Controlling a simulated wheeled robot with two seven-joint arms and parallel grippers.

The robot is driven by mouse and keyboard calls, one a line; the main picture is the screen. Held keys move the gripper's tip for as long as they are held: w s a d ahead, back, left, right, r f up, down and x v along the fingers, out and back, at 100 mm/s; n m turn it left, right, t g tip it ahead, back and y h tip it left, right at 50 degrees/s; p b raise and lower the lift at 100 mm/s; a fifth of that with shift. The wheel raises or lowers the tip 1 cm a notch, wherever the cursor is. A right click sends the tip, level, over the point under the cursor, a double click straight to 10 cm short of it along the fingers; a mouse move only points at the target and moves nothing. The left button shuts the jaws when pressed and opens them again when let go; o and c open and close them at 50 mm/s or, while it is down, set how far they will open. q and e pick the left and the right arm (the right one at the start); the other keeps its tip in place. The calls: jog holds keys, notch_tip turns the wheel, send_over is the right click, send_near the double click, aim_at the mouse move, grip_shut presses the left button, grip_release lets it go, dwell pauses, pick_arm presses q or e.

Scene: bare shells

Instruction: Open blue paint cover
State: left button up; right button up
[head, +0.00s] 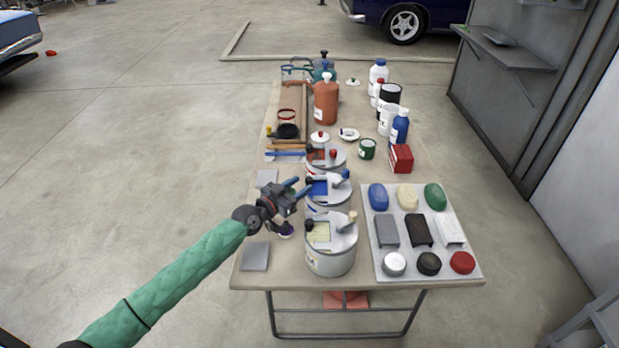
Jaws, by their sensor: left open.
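The blue paint can (330,204) stands upright on the table, between the yellow paint can (330,258) in front and the red paint can (330,158) behind. Blue paint shows at the left of its top. A grey cover (338,187) with a blue knob lies over the right part of the top. My left gripper (299,187) is open at the left side of the blue can, close to its rim. Whether its fingers touch the can is not clear. My right gripper is not in view.
A tray (383,268) with coloured blocks, ovals and round pieces lies to the right of the cans. A red box (401,158) and several bottles stand further back. A grey square plate (255,257) lies at the table's front left. Floor left of the table is clear.

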aim_at(306, 181)
pick_arm(q)
jog(key=shift+p+x, duration=0.4)
jog(key=shift+x, duration=1.9)
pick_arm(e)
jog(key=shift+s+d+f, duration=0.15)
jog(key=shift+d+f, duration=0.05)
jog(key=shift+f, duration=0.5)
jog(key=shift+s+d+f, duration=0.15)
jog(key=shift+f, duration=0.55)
pick_arm(q)
grip_shut()
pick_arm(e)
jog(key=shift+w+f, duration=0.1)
